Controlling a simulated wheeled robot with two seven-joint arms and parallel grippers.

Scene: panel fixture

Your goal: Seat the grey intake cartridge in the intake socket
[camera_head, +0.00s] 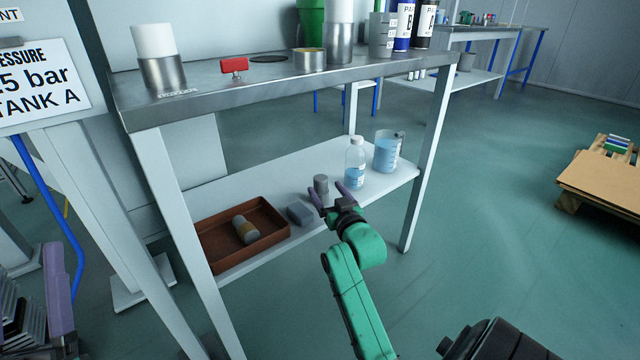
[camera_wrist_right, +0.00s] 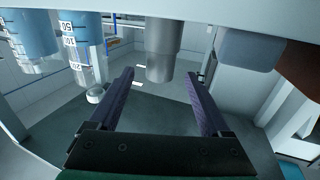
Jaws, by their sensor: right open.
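A grey cylinder (camera_head: 321,184), which looks like the grey cartridge, stands upright on the lower shelf. My right gripper (camera_head: 328,193) is open in front of it, fingers pointing at it. In the wrist view, which looks upside down, the grey cylinder (camera_wrist_right: 163,45) lies just beyond the gap between the open fingertips (camera_wrist_right: 161,76). Another cylinder, grey and tan (camera_head: 245,230), lies on its side in a brown tray (camera_head: 270,238). I cannot tell which fitting on the upper top is the intake socket.
A grey block (camera_head: 299,213) sits left of my right gripper. A water bottle (camera_head: 356,165) and a beaker (camera_head: 388,152) stand close on its right. The upper metal top (camera_head: 215,90) overhangs the shelf and holds white cylinders in metal cups, a red tag (camera_head: 234,66) and a tin (camera_head: 308,62).

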